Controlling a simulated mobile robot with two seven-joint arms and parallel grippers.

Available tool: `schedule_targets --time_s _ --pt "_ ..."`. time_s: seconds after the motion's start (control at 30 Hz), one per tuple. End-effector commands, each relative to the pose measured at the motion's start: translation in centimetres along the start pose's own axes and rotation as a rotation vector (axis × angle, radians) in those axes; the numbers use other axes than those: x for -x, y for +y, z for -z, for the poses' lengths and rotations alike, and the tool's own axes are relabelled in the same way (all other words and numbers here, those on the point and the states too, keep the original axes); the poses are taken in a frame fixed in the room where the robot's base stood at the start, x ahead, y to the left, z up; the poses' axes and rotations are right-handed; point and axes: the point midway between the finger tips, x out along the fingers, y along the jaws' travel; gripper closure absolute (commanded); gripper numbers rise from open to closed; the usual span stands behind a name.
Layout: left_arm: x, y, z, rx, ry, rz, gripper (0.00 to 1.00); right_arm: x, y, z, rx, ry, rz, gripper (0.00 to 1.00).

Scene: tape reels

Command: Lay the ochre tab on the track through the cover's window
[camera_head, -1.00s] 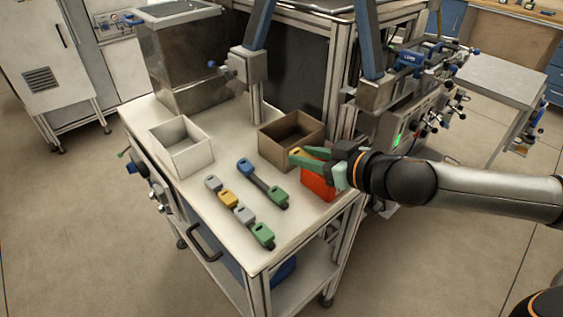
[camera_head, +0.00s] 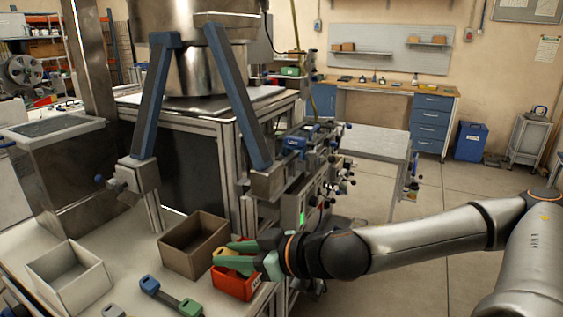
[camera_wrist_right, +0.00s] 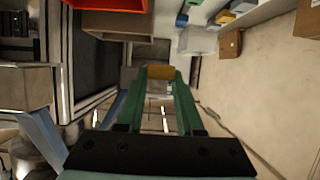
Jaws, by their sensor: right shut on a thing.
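My right gripper (camera_head: 228,252) comes in from the right with green fingers, above the red bin (camera_head: 236,283) at the table's edge. It is shut on the ochre tab (camera_head: 234,264). In the right wrist view the ochre tab (camera_wrist_right: 160,72) sits across the fingertips (camera_wrist_right: 160,78), clear of other things. I cannot make out the track or the cover's window in these frames. My left gripper is not in view.
A brown open box (camera_head: 194,244) stands just left of the gripper, and a white open box (camera_head: 70,278) farther left. A machine frame with blue struts (camera_head: 237,95) rises behind.

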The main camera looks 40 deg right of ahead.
Motion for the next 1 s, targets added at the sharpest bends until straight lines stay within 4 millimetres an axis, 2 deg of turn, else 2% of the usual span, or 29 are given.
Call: schedule_targets --time_s 0.77,1.0 --pt "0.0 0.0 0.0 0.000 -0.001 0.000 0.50 0.0 0.0 0.0 0.000 0.000 0.000 1.00" --pt "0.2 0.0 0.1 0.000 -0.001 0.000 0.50 -0.9 -0.7 1.2 -0.015 0.006 -0.018 1.00"
